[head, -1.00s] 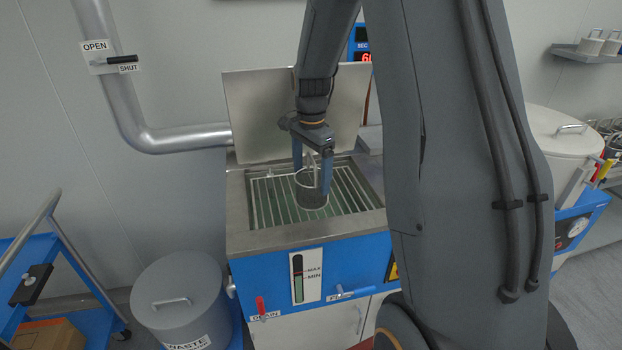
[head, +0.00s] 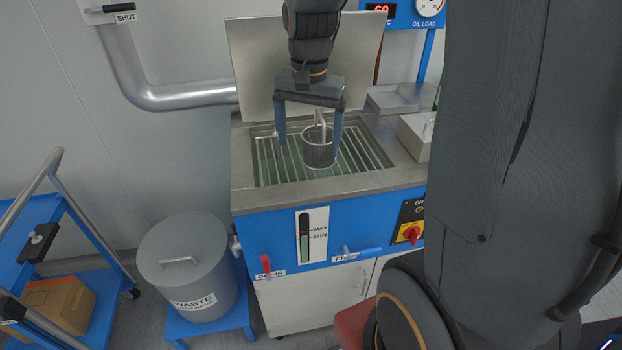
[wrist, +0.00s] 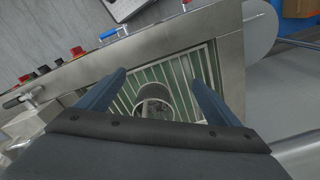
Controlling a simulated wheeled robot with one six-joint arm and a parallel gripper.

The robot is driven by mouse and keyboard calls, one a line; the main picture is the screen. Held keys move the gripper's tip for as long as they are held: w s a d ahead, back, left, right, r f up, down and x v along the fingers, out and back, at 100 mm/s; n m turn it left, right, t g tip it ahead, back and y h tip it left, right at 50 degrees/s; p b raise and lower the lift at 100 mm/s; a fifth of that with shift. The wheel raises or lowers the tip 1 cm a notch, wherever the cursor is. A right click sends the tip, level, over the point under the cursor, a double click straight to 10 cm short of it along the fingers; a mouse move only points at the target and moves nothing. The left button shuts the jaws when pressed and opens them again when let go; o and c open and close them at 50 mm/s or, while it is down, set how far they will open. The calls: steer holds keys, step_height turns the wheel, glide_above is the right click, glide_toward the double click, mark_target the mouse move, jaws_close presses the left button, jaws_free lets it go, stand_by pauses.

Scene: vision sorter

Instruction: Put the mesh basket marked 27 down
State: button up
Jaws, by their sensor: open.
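The mesh basket (head: 318,150), a small round grey basket with an upright handle, stands upright on the slatted rack inside the open tank (head: 218,172). It also shows in the wrist view (wrist: 153,101), below and between my fingers. My gripper (head: 311,140) is open above the tank, its two blue fingers spread wide. In the head view the right finger overlaps the basket's right side, and the left finger is clear of it. In the wrist view (wrist: 157,85) neither finger touches the basket. I cannot read a number on the basket.
The tank's raised lid (head: 250,70) stands behind my gripper. A metal box (head: 414,140) sits on the deck to the right, with a shallow tray (head: 392,99) behind it. A grey waste bin (head: 187,265) and blue cart (head: 88,300) stand at left.

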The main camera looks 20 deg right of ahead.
steer(key=s+a+f+n, duration=0.2)
steer(key=s+n, duration=0.2)
steer(key=s, duration=0.1)
steer(key=s+a+f+n, duration=0.2)
steer(key=s+f+n, duration=0.1)
steer(key=s, duration=0.3)
steer(key=shift+s+a+f+n+t, duration=0.3)
steer(key=shift+a+f+n, duration=0.1)
steer(key=shift+n, duration=0.1)
